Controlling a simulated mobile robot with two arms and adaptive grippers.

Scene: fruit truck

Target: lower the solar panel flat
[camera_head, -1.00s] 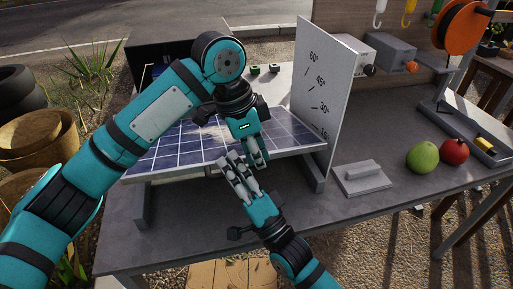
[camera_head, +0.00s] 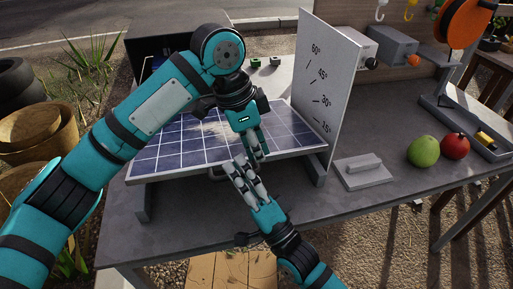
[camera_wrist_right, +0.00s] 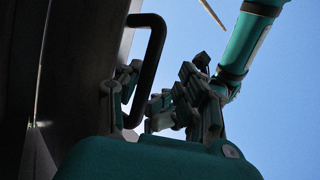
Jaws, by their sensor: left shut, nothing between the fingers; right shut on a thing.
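The solar panel (camera_head: 175,145) is a blue gridded sheet in a pale frame on grey supports. It lies near flat, beside a tall angle board (camera_head: 327,85) whose 15° mark shows above its edge. My right gripper (camera_head: 238,170) is at the middle of the panel's front edge, shut on the black handle (camera_wrist_right: 156,50), which stands out beside its fingers in the right wrist view (camera_wrist_right: 130,85). My left gripper (camera_head: 256,152) points down over the panel's front part, shut and empty, overlapping the right fingers in the picture. I cannot tell if they touch.
A grey block with a grip (camera_head: 364,171), a green fruit (camera_head: 423,151) and a red fruit (camera_head: 455,146) sit on the grey table (camera_head: 350,215) to the right. An orange reel (camera_head: 464,22) stands behind. The front right of the table is clear.

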